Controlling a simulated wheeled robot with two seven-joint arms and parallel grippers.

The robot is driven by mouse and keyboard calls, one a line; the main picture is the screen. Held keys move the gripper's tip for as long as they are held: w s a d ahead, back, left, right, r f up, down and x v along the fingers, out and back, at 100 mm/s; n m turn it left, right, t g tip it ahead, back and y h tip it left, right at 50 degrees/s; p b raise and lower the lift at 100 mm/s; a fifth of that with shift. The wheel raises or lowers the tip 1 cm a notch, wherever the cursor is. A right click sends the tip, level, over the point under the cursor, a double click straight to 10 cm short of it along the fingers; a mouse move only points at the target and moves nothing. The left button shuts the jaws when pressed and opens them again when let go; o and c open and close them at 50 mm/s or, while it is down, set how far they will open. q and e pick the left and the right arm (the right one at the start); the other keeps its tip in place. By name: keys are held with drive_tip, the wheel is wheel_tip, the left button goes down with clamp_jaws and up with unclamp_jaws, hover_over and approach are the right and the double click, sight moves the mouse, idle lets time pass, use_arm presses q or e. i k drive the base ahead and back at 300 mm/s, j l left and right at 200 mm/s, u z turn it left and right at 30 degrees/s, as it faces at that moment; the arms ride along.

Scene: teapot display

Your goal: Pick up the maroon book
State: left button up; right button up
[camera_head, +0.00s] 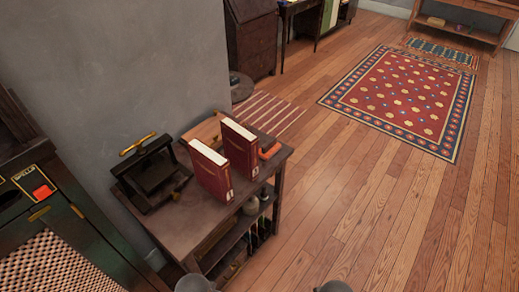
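Two maroon books stand upright side by side on a small dark wooden table (185,238). The nearer maroon book (213,179) is left of and in front of the other maroon book (242,152). Both show pale page tops and spines with small gold marks. The books appear slightly apart. Neither of my grippers is in view. Only two grey rounded parts, probably of my arms, show at the bottom edge, apart from the books.
A black device with a gold handle (152,175) stands left of the books. An orange object (269,150) lies right of them. The table's lower shelf holds several items. A dark cabinet (62,240) and grey wall (130,70) bound the left.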

sight(212, 170)
drive_tip(key=u, duration=3.45)
drive_tip(key=i+j+z, duration=0.15)
drive_tip(key=j+z, duration=0.2)
drive_tip(key=j, duration=0.25)
drive_tip(key=j+z, duration=0.3)
drive_tip(key=j, duration=0.3)
drive_tip(key=k+l+z, duration=0.2)
drive_tip(key=k, duration=0.3)
drive_tip(key=k+l+z, duration=0.15)
drive_tip(key=k+l, duration=0.2)
drive_tip(key=k, duration=0.15)
drive_tip(key=k+l+z, duration=0.2)
drive_tip(key=k+l, duration=0.15)
drive_tip(key=k, duration=0.1)
